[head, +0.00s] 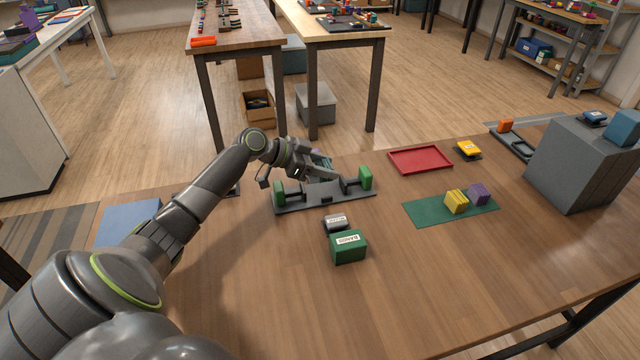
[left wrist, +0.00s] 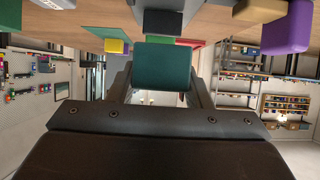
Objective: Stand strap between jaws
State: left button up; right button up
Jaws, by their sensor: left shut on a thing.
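The jaw fixture is a grey base (head: 322,199) on the table with a green jaw block (head: 279,194) at its left end and another green jaw block (head: 365,178) at its right end. My left gripper (head: 318,168) is above and behind the fixture, over the space between the blocks. It is shut on a dark teal piece, seemingly the strap (left wrist: 162,70), which fills the space between the fingers in the left wrist view. In the head view the strap is mostly hidden by the gripper. My right gripper is in neither view.
A green box (head: 348,247) and a small grey box (head: 336,223) stand in front of the fixture. A red tray (head: 420,160), a green mat (head: 425,212) with yellow and purple blocks, and a large grey box (head: 580,165) lie to the right. The front middle of the table is clear.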

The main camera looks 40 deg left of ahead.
aim_at(342, 186)
pick_arm(q)
jog(key=shift+f, duration=0.9)
notch_tip(342, 186, down, 3)
jog(key=shift+f, duration=0.25)
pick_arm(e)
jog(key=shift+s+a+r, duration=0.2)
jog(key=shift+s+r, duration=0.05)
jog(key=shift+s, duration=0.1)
pick_arm(q)
jog(key=shift+f, duration=0.2)
jog(key=o, duration=0.7)
jog(key=shift+r, duration=0.1)
jog(key=shift+o, duration=1.4)
jog(key=shift+a, duration=0.1)
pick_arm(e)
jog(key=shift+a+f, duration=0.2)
pick_arm(q)
jog(key=shift+f, duration=0.2)
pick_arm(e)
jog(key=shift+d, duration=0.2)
